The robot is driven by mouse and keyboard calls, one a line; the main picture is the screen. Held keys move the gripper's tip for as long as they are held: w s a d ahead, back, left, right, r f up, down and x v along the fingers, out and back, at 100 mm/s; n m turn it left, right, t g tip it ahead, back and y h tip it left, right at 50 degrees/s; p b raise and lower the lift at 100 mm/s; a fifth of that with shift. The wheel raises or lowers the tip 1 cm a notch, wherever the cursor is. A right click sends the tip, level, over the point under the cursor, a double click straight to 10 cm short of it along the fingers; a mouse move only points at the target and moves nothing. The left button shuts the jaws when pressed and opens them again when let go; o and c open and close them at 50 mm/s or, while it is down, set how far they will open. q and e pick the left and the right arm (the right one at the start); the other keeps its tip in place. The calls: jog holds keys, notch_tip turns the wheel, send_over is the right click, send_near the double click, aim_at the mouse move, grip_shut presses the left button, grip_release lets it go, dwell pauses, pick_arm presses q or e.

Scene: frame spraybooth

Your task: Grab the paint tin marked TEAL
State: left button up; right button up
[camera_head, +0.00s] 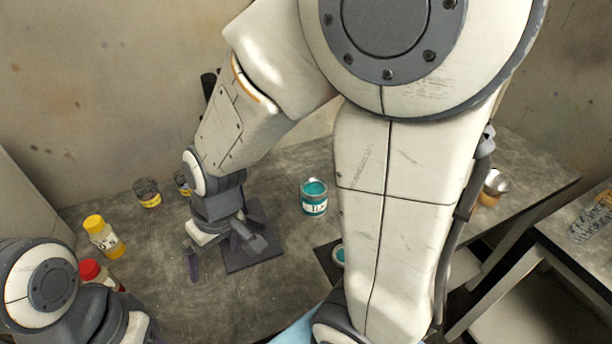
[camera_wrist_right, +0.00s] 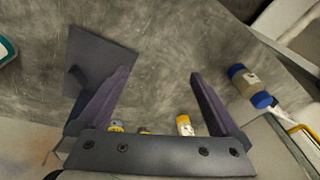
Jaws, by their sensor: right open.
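A paint tin (camera_head: 314,205) with teal paint at its open top and a partly readable label stands upright on the grey table, right of my right gripper (camera_head: 221,252). A teal-edged part, probably the same tin (camera_wrist_right: 6,50), is cut off at the left edge of the right wrist view. My right gripper is open and empty, low over the table beside a dark square plate (camera_head: 252,258); its fingers also show in the wrist view (camera_wrist_right: 158,95). The tin is outside its jaws. My left arm shows at the lower left, but its gripper does not.
Small dark tins with yellow labels (camera_head: 148,193) stand at the back left. A yellow-capped bottle (camera_head: 101,236) and a red-capped bottle (camera_head: 98,274) stand at the left. Another teal-topped item (camera_head: 339,256) is partly behind my right arm. A silver-topped item (camera_head: 494,184) stands at the right.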

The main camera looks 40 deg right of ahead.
jog(key=w+d+r+m+t+h+p, duration=0.1)
jog(key=w+d+m+t+p, duration=0.1)
jog(key=w+d+m+p, duration=0.65)
jog(key=h+b, duration=0.2)
jog(key=h, duration=0.1)
send_over(314, 188)
jog(key=s+a, duration=0.2)
notch_tip(314, 188, down, 2)
jog(key=shift+f+m, duration=0.1)
jog(key=shift+m, duration=0.35)
jog(key=b+x, duration=0.1)
jog(key=x, duration=0.3)
jog(key=shift+s+d+b, duration=0.1)
jog(key=shift+d+b, duration=0.1)
jog(key=shift+b, duration=0.15)
jog(key=shift+d+f, duration=0.1)
jog(key=shift+f, duration=0.3)
jog(key=x, duration=0.5)
jog(key=shift+d+b, duration=0.15)
jog(key=shift+b, duration=0.25)
pick_arm(q)
notch_tip(314, 188, up, 6)
pick_arm(e)
jog(key=shift+h, duration=0.3)
jog(key=shift+r, duration=0.1)
jog(key=c, duration=1.5)
